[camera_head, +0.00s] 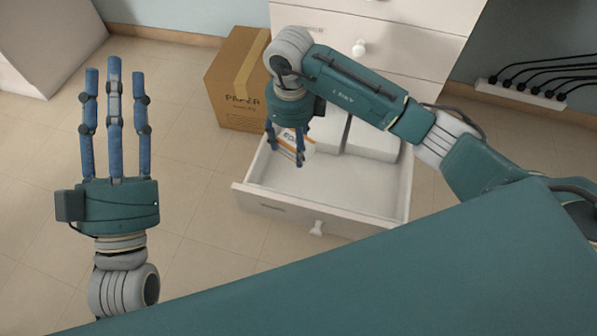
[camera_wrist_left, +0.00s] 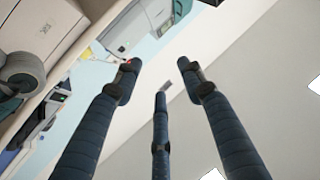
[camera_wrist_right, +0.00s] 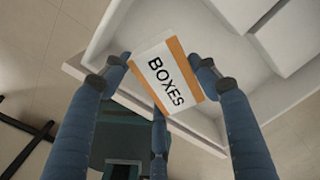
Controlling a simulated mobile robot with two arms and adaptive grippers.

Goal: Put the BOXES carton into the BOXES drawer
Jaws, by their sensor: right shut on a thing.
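The BOXES carton (camera_wrist_right: 166,78), white with orange edges and black lettering, is between the fingers of my right gripper (camera_wrist_right: 160,85), which is shut on it. In the head view the carton (camera_head: 296,141) is partly hidden by the right gripper (camera_head: 287,150), above the left part of the open drawer. I cannot tell whether it touches the drawer floor. The drawer (camera_head: 330,190) is white and pulled out, with white boxes at its back right. Its label is too small to read. My left gripper (camera_head: 115,75) is raised, open and empty; it also shows in the left wrist view (camera_wrist_left: 160,80).
A brown PAPER carton (camera_head: 226,80) stands on the floor left of the drawer unit (camera_head: 400,45). A power strip with several black cables (camera_head: 520,94) lies at the right. The drawer's front middle is clear.

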